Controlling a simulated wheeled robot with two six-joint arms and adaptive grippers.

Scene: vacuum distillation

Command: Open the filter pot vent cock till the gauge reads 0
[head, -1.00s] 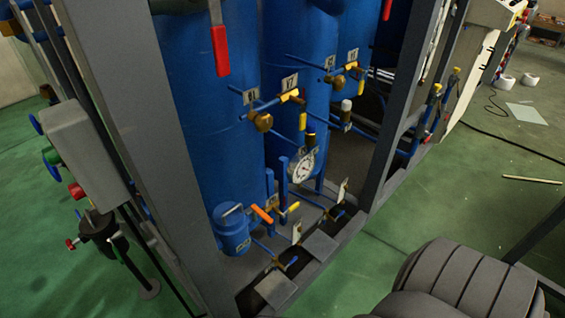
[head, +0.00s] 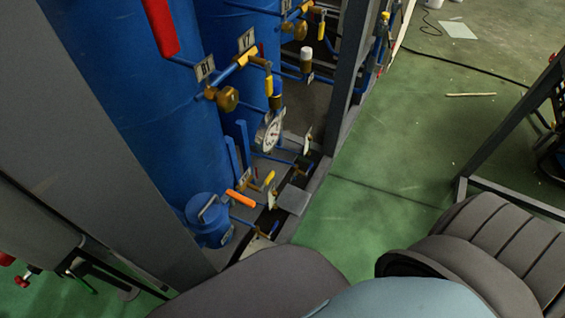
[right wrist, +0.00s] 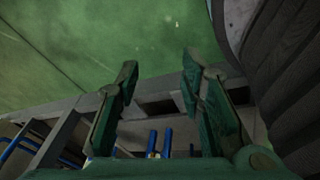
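The small blue pot (head: 208,221), which looks like the filter pot, stands low at the foot of the large blue tanks in the head view. A valve with an orange handle (head: 240,198) sits beside its top, and a valve with a yellow handle (head: 268,181) is just right of that. I cannot tell from the labels which is the vent cock. A round white-faced gauge (head: 271,132) hangs above them; its reading is too small to make out. My right gripper (right wrist: 158,70) is open and empty in the right wrist view, above the floor and frame. My left gripper is not in view.
A grey upright post (head: 110,150) stands left of the tanks. Brass valves (head: 222,97) and thin blue pipes stick out above the gauge. A red handle (head: 161,27) hangs on the near tank. Green floor (head: 345,215) is open to the right.

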